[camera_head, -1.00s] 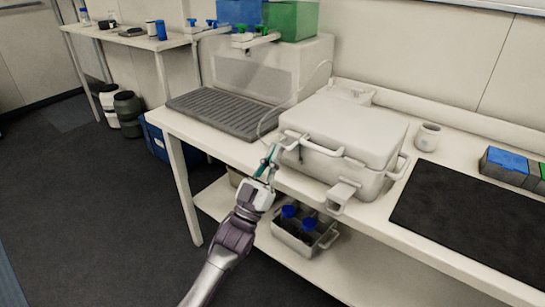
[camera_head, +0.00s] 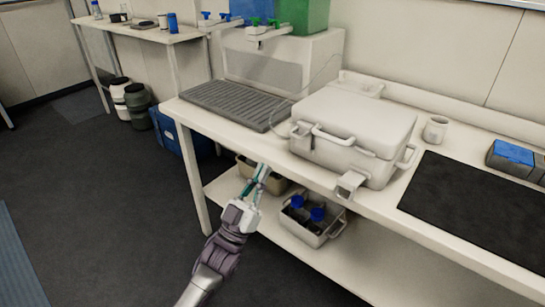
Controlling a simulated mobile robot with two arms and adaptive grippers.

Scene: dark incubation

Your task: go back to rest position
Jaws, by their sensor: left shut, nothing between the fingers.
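My left gripper (camera_head: 260,176) comes in from the bottom on its purple and white arm. Its fingers are together with nothing between them. It is in front of the bench edge, below and left of the white lidded box (camera_head: 357,118), and appears apart from it. The box stands on the white bench with its lid down. My right gripper is not in the picture.
The grey drip tray (camera_head: 232,104), white mug (camera_head: 435,129) and black mat (camera_head: 478,214) are on the bench. A bin with blue-capped bottles (camera_head: 310,237) is on the lower shelf (camera_head: 345,264). The dark floor at left is open.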

